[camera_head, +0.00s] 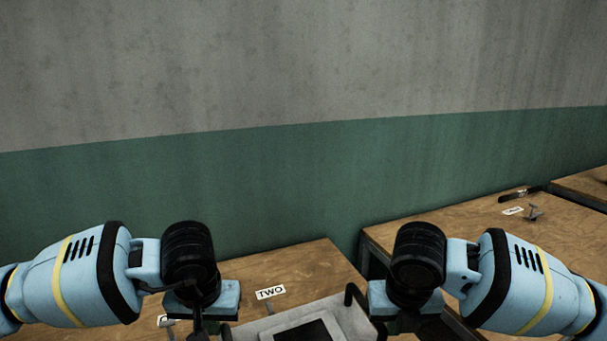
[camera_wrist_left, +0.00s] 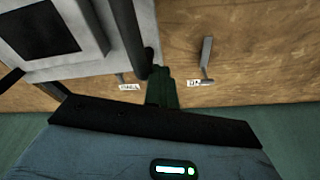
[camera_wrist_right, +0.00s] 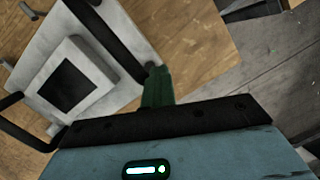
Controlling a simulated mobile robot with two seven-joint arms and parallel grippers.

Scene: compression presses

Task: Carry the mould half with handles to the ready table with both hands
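The mould half (camera_head: 290,322) is a pale grey block with a dark square cavity and a black bar handle on each side. It shows at the bottom middle of the head view, cut off by the edge, and in the left wrist view (camera_wrist_left: 80,60) and right wrist view (camera_wrist_right: 110,70). My left gripper (camera_wrist_left: 163,88) has its green fingers close together at the end of one handle (camera_wrist_left: 128,30). My right gripper (camera_wrist_right: 157,88) is likewise at the end of the other handle (camera_wrist_right: 108,42). Both look shut on the handles, though the contact is partly hidden.
A wooden table (camera_head: 312,262) with a label TWO (camera_head: 271,293) lies behind and under the mould half. Another wooden table (camera_head: 440,235) at the right bears a label (camera_head: 513,211), a small metal piece (camera_head: 534,213) and a dark-handled tool (camera_head: 520,193). A grey-green wall (camera_head: 290,185) closes the back.

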